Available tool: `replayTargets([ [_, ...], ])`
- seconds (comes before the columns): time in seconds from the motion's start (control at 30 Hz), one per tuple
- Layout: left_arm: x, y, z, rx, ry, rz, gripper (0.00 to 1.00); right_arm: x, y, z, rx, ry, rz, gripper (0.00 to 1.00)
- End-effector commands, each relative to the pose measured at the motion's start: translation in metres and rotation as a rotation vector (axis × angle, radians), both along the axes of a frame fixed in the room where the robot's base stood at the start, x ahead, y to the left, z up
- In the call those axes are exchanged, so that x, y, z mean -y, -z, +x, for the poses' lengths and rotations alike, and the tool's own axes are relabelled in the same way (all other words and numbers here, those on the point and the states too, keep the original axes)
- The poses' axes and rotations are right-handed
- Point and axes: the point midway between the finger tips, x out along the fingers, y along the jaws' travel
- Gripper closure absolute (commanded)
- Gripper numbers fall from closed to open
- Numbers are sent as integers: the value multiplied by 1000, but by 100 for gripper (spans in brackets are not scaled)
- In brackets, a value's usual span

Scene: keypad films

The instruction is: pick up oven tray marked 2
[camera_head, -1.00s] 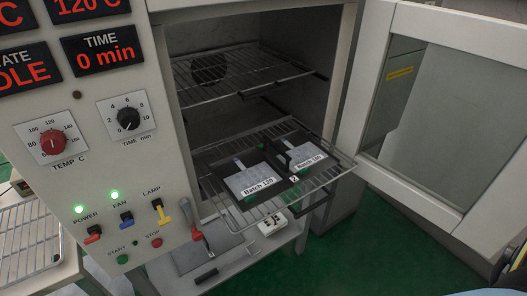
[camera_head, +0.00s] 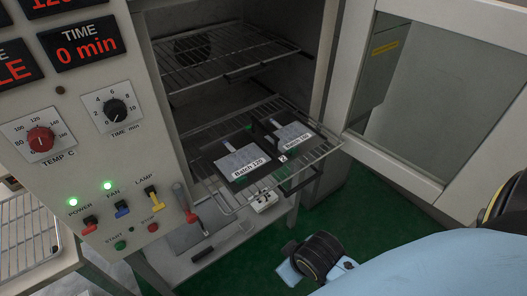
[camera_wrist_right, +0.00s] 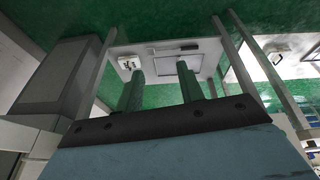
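The black oven tray (camera_head: 267,166) carries a small white "2" at its front edge. It lies on the lower wire rack (camera_head: 325,150) of the open oven. Two pale films sit on it, one labelled Batch 120 (camera_head: 241,160) and one with a less legible Batch label (camera_head: 293,138). In the right wrist view my right gripper (camera_wrist_right: 160,70) has two green fingers apart with nothing between them. It is above the floor and a low white shelf, with the tray not seen there. In the head view its fingers cannot be made out. My left gripper is not in view.
The upper wire rack (camera_head: 225,55) is empty. The oven door (camera_head: 440,175) stands open at the right. The control panel (camera_head: 75,165) is at the left. A small white box (camera_head: 264,202) sits on the shelf below. A side table with a wire rack (camera_head: 30,235) is far left.

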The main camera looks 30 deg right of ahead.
Motion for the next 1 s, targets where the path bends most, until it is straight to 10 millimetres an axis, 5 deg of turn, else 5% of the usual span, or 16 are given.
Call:
replayTargets([
  [0.1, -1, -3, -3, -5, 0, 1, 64, 4, -42, 12, 73, -3, -21, 62],
  [0.47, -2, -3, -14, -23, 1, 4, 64, 29, -146, 149, 677, -132, -278, 62],
  [0.57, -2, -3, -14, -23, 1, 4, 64, 27, -188, 187, 888, -221, -368, 62],
  [0.7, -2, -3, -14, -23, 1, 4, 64, 5, -267, 235, 1251, -446, -534, 62],
  [0.8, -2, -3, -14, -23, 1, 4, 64, -23, -315, 251, 1482, -678, -657, 62],
  [0.9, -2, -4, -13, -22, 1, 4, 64, -51, -344, 256, 1652, -959, -777, 62],
  [1.0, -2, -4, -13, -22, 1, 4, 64, -73, -352, 257, 1737, -1287, -892, 62],
])
